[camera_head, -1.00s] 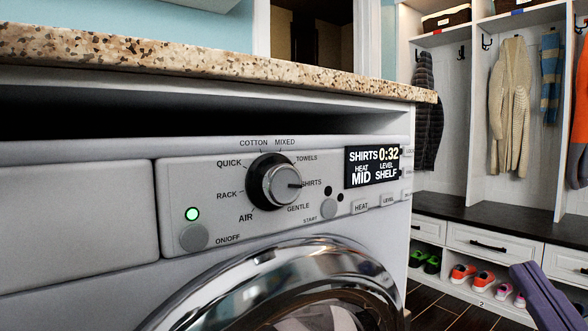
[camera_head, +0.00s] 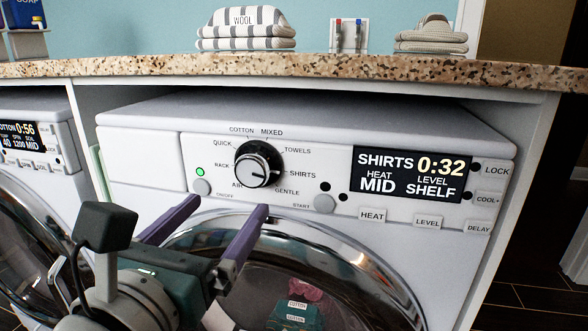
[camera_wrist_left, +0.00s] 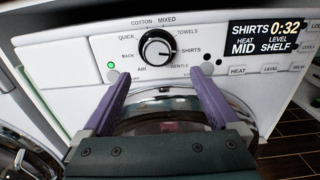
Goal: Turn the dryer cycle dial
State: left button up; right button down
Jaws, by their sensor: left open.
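The dryer's cycle dial (camera_head: 258,164) is a round black and silver knob on the white control panel, ringed by labels such as COTTON, MIXED, TOWELS, SHIRTS, GENTLE and AIR. The display (camera_head: 412,175) reads SHIRTS 0:32, HEAT MID, LEVEL SHELF. My left gripper (camera_head: 228,218) is open and empty, its two purple fingers pointing up toward the panel, below the dial and apart from it. In the left wrist view the dial (camera_wrist_left: 157,48) lies beyond and between the fingertips (camera_wrist_left: 163,82). My right gripper is not in view.
The dryer's round chrome door (camera_head: 330,235) is below the panel. A granite counter (camera_head: 300,68) overhangs above, with folded towels (camera_head: 245,30) on it. Another machine (camera_head: 30,150) stands at the left. The on/off button (camera_head: 201,187) and start button (camera_head: 325,204) flank the dial.

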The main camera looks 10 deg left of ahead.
aim_at(250, 175)
pick_arm(q)
jog(key=w+b, duration=0.1)
jog(key=w, duration=0.7)
jog(key=shift+w+a, duration=0.15)
jog(key=shift+w, duration=0.2)
jog(key=shift+w+b, duration=0.3)
jog(key=shift+w, duration=0.35)
jog(key=c, duration=1.4)
